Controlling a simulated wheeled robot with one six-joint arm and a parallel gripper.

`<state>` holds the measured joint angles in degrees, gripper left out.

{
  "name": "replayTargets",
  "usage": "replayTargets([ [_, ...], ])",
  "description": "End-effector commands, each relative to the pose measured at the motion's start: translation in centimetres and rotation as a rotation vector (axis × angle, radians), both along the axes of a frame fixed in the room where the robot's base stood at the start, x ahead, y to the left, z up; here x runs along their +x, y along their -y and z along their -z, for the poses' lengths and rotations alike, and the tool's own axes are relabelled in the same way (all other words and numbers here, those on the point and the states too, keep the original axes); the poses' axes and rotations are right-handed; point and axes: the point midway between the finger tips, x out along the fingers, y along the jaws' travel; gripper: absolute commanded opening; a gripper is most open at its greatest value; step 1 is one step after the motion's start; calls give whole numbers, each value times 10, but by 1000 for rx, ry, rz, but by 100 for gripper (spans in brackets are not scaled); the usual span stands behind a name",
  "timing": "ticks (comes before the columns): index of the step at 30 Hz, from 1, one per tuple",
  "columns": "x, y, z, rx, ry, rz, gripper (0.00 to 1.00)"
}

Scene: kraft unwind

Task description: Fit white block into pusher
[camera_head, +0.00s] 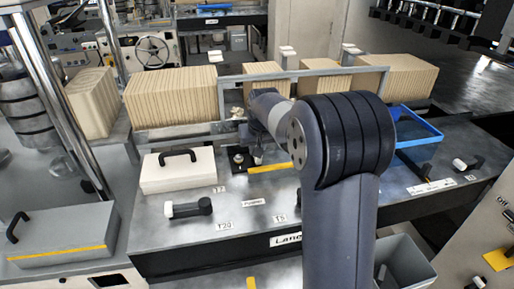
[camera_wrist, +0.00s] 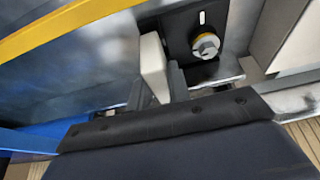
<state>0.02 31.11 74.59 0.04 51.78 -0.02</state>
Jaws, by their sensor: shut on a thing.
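The white block (camera_wrist: 153,66) shows in the wrist view as a pale upright slab. My gripper (camera_wrist: 160,88) is shut on its near end, with the block's far end sticking out beyond the fingers. Just right of the block is a dark plate with a round metal knob and a white mark, which looks like the pusher (camera_wrist: 184,38). I cannot tell whether block and plate touch. In the head view the dark fixture (camera_head: 239,159) stands behind the "Pusher" label (camera_head: 252,202). My gripper (camera_head: 257,157) is beside it, largely hidden by my arm, and the block cannot be made out there.
A yellow bar (camera_head: 270,168) lies close to my gripper. A white box with a black handle (camera_head: 178,172) stands left, a black-handled tool (camera_head: 190,208) in front. A blue tray (camera_head: 417,140) is right. A metal frame (camera_head: 222,98) and pleated kraft stacks (camera_head: 170,97) stand behind.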

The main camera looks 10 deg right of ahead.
Motion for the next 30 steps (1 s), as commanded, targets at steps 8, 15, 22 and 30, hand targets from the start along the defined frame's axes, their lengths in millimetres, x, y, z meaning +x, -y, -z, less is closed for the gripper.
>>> replayTargets([
  [8,0,0,0,0,0,0,38],
  [15,0,0,1,0,-1,0,43],
  [22,-6,0,-15,0,4,0,43],
  [30,-27,0,-65,0,6,0,43],
])
